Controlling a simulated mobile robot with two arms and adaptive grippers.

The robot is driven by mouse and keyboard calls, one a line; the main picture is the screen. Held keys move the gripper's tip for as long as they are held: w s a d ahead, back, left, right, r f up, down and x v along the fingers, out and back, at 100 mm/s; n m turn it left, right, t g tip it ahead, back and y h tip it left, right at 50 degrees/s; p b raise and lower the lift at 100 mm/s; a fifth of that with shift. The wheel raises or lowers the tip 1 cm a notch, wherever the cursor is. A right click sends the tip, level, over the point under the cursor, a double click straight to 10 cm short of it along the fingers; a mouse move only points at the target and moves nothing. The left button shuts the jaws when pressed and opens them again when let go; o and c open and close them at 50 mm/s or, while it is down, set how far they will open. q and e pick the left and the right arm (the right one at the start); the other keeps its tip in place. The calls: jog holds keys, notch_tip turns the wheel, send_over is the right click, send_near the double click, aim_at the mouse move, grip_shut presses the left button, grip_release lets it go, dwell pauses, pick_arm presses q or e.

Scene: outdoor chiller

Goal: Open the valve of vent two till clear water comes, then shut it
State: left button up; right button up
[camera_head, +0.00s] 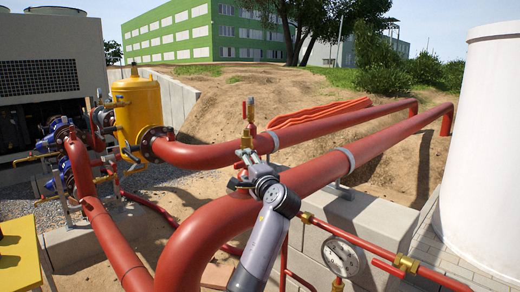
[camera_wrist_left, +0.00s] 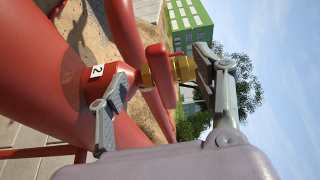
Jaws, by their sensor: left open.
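Vent two shows in the left wrist view as a red stub marked with a "2" label (camera_wrist_left: 97,71), with a brass valve (camera_wrist_left: 156,66) and a red handle (camera_wrist_left: 158,85) on it. The handle appears to lie across the brass body. My left gripper (camera_wrist_left: 163,70) is open, one finger on each side of the valve and handle; contact cannot be told. No water is visible. My right gripper is out of view.
Large red pipes (camera_head: 330,165) run back to the right. A round gauge (camera_head: 341,257) and thin red pipe with brass fittings sit low right. A yellow vessel (camera_head: 139,108) and blue pumps stand left. A white tank (camera_head: 483,150) is at right.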

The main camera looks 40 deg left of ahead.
pick_arm(q)
jog(key=shift+d, duration=0.1)
jog(key=p+v, duration=0.1)
jog(key=v, duration=0.6)
jog(key=shift+p, duration=0.35)
